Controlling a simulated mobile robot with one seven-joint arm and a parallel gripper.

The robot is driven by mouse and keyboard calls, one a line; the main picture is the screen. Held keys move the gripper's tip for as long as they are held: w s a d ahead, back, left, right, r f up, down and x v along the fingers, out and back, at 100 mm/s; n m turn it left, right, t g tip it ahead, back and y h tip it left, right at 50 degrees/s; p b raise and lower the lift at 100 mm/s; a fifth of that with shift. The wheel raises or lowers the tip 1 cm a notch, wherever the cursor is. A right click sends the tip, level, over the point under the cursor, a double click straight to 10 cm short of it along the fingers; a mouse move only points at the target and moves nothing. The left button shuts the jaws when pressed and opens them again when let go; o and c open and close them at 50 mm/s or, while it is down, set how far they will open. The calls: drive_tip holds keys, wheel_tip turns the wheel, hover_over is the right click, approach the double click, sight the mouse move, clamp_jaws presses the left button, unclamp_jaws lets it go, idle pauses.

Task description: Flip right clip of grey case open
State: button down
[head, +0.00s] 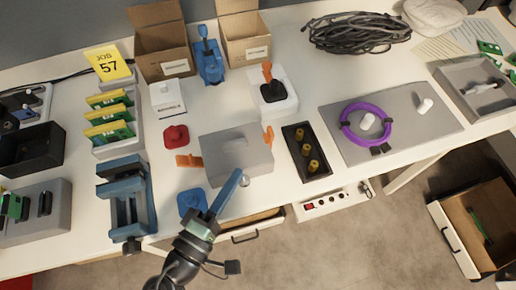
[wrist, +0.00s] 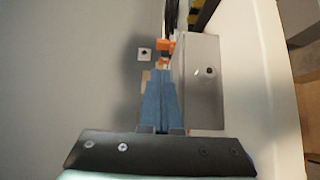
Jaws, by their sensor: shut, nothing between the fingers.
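The grey case (head: 237,150) stands on the white table with its lid closed. Its right clip (head: 269,135) is orange and sits close against the case's right side. The left clip (head: 189,161) is orange and sticks outward from the left side. My gripper (head: 237,173) has blue fingers, shut and empty, at the case's front edge. In the wrist view, the shut fingers (wrist: 161,76) point toward an orange clip (wrist: 165,46), with a gap that is hard to judge. The grey case (wrist: 200,75) is just right of the fingers there.
A black tray with yellow pegs (head: 306,150) stands close to the right of the case. A red piece (head: 176,136) and a blue piece (head: 192,203) lie left of it. A blue vise (head: 127,197) is further left. An orange-handled device (head: 272,90) stands behind the case.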

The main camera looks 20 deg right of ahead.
sight(258, 150)
drive_tip(key=shift+f, duration=0.35)
drive_tip(key=x, duration=1)
